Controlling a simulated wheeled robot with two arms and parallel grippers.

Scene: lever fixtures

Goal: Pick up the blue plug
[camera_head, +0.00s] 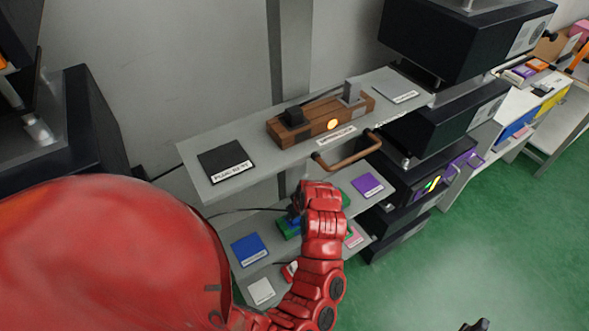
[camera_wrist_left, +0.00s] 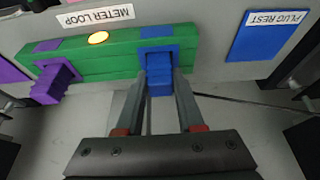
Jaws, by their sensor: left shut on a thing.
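The blue plug (camera_wrist_left: 159,82) sits at the blue socket on the front of a green block (camera_wrist_left: 105,66), on the lower shelf. My left gripper (camera_wrist_left: 159,84) is shut on the plug, one finger on each side of it. The plug still lines up with the socket, and I cannot tell any gap. In the head view my red left arm covers most of the green block (camera_head: 287,231) and the plug. A small dark tip at the bottom right edge of the head view seems to be my right gripper (camera_head: 475,325); its jaws cannot be made out.
A purple plug (camera_wrist_left: 56,86) is on the same block. A blue pad (camera_wrist_left: 262,35) labelled "PLUG REST" lies beside it. The upper shelf (camera_head: 250,130) with a brown wooden fixture (camera_head: 318,122) and a curved handle (camera_head: 348,155) stands above. A dark cable runs beside the gripper.

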